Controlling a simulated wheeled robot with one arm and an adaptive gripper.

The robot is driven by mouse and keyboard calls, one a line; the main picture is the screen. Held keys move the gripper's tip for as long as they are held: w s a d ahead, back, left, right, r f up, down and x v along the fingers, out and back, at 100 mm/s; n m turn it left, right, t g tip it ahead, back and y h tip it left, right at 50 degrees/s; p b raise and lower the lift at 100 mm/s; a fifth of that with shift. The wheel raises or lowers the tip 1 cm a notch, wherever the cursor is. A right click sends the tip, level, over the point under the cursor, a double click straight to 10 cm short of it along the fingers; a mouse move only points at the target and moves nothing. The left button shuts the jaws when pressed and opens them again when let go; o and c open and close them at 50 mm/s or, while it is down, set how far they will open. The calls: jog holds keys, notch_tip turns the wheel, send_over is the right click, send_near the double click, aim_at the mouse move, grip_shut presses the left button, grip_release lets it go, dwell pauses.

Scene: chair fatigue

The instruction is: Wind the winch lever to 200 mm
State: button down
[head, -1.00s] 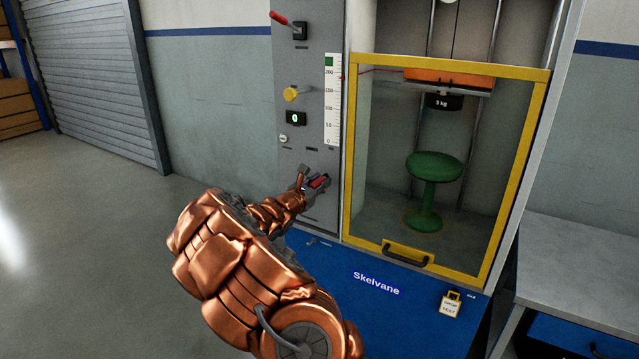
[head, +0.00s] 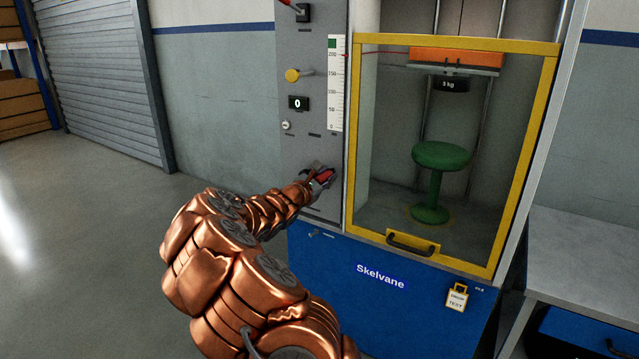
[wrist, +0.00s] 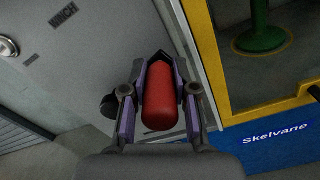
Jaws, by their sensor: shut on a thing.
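The winch lever's red grip (wrist: 160,96) is between the fingers of my gripper (wrist: 157,92) in the wrist view. My gripper is shut on it. In the head view my gripper (head: 322,175) is at the low part of the grey panel (head: 310,150), and the red lever grip (head: 324,176) shows partly there. The lever's arm is hidden. The height scale (head: 336,85) runs up the panel's right side, with a green mark near 200 at its top. A red line runs from near the scale's upper part to the orange weight carriage (head: 455,61), which hangs high in the cabinet.
A yellow-framed door (head: 350,140) closes the front of the cabinet. A green stool (head: 435,180) stands inside, below a 3 kg block (head: 451,84). A yellow knob (head: 293,76) and a display (head: 298,103) reading 0 are above my gripper. A workbench (head: 575,245) stands at right.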

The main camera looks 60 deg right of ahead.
jog(key=shift+s+f+m+b, duration=0.2)
jog(key=shift+f+m+b, duration=0.2)
jog(key=shift+f+b, duration=0.35)
jog(key=shift+r, duration=0.1)
jog(key=c, duration=0.9)
grip_release()
jog(key=shift+r, duration=0.15)
jog(key=shift+w+a, duration=0.1)
jog(key=shift+a, duration=0.35)
jog(key=a, duration=1.1)
jog(key=shift+w, duration=0.15)
